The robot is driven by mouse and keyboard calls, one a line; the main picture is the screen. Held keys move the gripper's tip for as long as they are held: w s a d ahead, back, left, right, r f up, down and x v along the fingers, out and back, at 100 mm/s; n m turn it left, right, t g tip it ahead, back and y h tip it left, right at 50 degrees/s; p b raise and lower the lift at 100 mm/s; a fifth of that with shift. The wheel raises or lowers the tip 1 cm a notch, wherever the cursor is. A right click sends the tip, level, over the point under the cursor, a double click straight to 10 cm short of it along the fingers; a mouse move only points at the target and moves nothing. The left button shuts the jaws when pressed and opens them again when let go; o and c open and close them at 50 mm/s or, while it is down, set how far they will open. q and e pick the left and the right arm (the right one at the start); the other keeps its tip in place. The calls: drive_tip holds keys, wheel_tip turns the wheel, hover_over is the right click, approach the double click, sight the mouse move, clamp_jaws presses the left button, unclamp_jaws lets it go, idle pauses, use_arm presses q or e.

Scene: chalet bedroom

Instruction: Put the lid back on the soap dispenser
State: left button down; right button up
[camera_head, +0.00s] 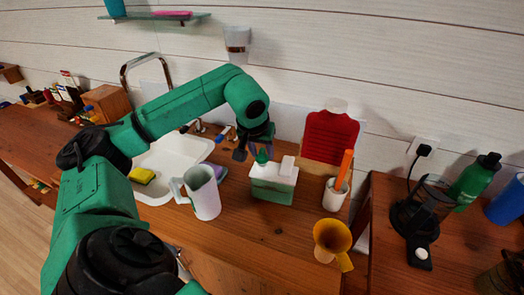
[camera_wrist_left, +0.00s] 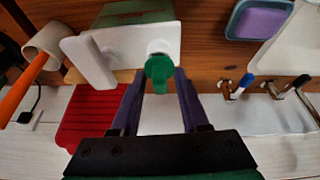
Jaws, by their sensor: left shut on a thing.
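The soap dispenser (camera_head: 271,190) stands upright on the wooden counter, with a green body and a white top that carries a raised white block. Its white top (camera_wrist_left: 125,45) also shows in the left wrist view. My left gripper (camera_head: 258,149) reaches down from above and is shut on the green lid (camera_head: 262,157). In the left wrist view the lid (camera_wrist_left: 159,72) sits between the fingertips, over or at a round white neck. I cannot tell whether lid and neck touch. My right gripper is not in view.
A white mug (camera_head: 204,193) stands left of the dispenser, near the sink (camera_head: 165,165). A white cup (camera_head: 334,197) with an orange-handled tool stands at right, with a yellow funnel (camera_head: 331,237) in front. The counter before the dispenser is clear.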

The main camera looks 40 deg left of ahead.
use_arm(q)
unclamp_jaws()
idle(0.3)
wheel_tip(320, 180, up, 7)
drive_tip(key=p, duration=0.6)
drive_tip(key=shift+p, duration=0.4)
clamp_jaws()
drive_tip(key=shift+f, duration=0.15)
idle(1.3)
drive_tip(key=shift+f+b, duration=1.85)
drive_tip(key=shift+f, duration=0.3)
